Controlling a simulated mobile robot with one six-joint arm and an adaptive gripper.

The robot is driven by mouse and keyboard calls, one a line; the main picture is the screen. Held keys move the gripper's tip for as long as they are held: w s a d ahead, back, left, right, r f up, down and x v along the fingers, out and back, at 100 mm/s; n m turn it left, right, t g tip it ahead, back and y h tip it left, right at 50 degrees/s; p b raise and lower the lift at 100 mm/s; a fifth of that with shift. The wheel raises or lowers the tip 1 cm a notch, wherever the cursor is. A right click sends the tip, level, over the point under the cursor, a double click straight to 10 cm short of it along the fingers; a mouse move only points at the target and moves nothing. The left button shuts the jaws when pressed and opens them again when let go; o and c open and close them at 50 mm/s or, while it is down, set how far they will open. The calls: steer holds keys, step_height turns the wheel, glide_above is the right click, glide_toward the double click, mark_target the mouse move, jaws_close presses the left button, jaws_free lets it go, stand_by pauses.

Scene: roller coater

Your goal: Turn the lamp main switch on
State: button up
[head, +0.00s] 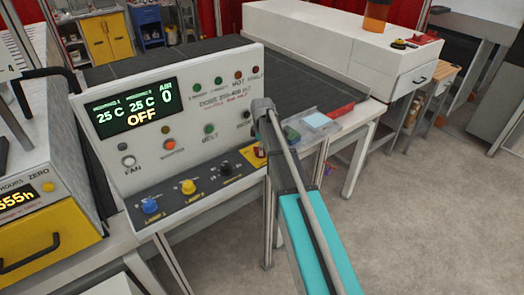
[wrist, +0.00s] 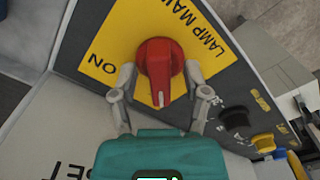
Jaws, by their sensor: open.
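The lamp main switch is a red rotary knob (wrist: 160,68) on a yellow plate (wrist: 108,32) marked "LAMP MAI…" and "ON" in the wrist view. Its ridge points down in that picture, toward my gripper; the "ON" mark lies to its left. My gripper (wrist: 161,82) is open, with one finger on each side of the knob; whether they touch it I cannot tell. In the head view my gripper (head: 262,112) is at the right end of the control panel (head: 190,95) and hides most of the switch.
Blue (head: 150,205), yellow (head: 188,187) and black (head: 226,167) knobs line the panel's lower slope. The display (head: 137,107) reads 25 C, 25 C, AIR 0 and OFF. A side table with small items is right of the panel. Floor (head: 430,170) at right is clear.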

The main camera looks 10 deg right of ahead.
steer(key=shift+c, duration=0.3)
jaws_close()
steer(key=shift+m, duration=0.4)
steer(key=m, duration=0.7)
steer(key=shift+s+a+m, duration=0.1)
steer(key=shift+m, duration=0.2)
steer(key=m, duration=0.4)
steer(key=shift+a, duration=0.1)
steer(key=m, duration=0.5)
steer(key=shift+a+m, duration=0.1)
steer(key=shift+m, duration=0.3)
